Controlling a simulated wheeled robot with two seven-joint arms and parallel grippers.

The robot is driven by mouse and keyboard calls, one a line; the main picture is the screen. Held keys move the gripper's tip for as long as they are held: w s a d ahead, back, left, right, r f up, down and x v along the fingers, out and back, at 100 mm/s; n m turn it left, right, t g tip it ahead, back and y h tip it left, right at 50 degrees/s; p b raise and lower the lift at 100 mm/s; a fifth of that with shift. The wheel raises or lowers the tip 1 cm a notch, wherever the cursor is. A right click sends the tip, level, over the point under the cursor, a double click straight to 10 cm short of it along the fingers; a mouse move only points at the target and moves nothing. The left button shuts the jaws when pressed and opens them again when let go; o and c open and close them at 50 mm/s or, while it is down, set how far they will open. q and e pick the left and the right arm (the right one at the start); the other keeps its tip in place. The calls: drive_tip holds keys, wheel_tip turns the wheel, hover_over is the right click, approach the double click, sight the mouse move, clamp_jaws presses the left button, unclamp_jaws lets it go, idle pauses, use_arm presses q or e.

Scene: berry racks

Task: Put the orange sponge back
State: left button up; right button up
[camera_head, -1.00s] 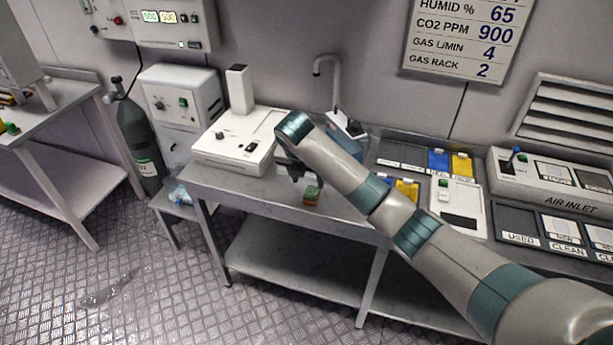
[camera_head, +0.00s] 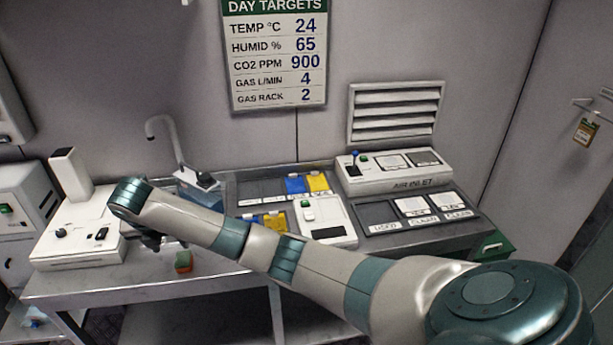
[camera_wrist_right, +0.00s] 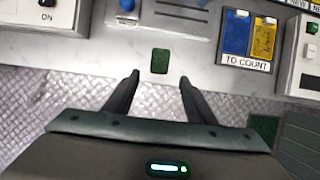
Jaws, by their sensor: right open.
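The orange sponge (camera_head: 183,266) with a green top lies on the steel bench near its front edge, right of the white instrument. In the right wrist view only its green top (camera_wrist_right: 160,61) shows, just beyond and between my fingertips. My right gripper (camera_wrist_right: 160,79) is open and empty, its two dark fingers spread towards the sponge. In the head view the right gripper (camera_head: 160,241) is dark and partly hidden by my arm, just left of the sponge. My left gripper is not in view.
A white instrument (camera_head: 78,240) stands on the bench's left end. A tap (camera_head: 165,128) is behind. A dark tray (camera_head: 243,190) with blue and yellow cards and a white device (camera_head: 326,220) are to the right. Bare bench (camera_head: 110,285) lies in front.

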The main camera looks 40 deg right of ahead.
drive_tip(key=s+a+f+m+t+y, duration=0.2)
drive_tip(key=a+f+m+t+y, duration=0.1)
drive_tip(key=a+m, duration=0.25)
drive_tip(key=s+a+f+m+t+y, duration=0.3)
drive_tip(key=a+m, duration=0.1)
drive_tip(key=a, duration=0.2)
drive_tip(key=s+d+f+m+g+h, duration=0.1)
drive_tip(key=s+d+f+m, duration=0.4)
drive_tip(key=f, duration=0.7)
drive_tip(key=s+d+f+m+g, duration=0.1)
drive_tip(key=s+d+f+m, duration=0.1)
drive_tip(key=s+f, duration=0.8)
drive_tip(key=s+d+f+m+g+h, duration=0.1)
drive_tip(key=s+d+f+m+g, duration=0.2)
drive_tip(key=f, duration=1.2)
drive_tip(key=s+d+f+m+h, duration=0.1)
drive_tip(key=s+d+f+m, duration=0.1)
drive_tip(key=s+f, duration=0.55)
drive_tip(key=s+d+f+m, duration=0.2)
drive_tip(key=s+f, duration=0.3)
drive_tip(key=s, duration=0.5)
drive_tip(key=s+d+f+m+g, duration=0.1)
drive_tip(key=s+d+f, duration=0.1)
drive_tip(key=s, duration=1.1)
drive_tip(key=s+d+f+m+g, duration=0.2)
drive_tip(key=s+f, duration=0.3)
drive_tip(key=s, duration=0.8)
drive_tip(key=shift+g+h, duration=0.3)
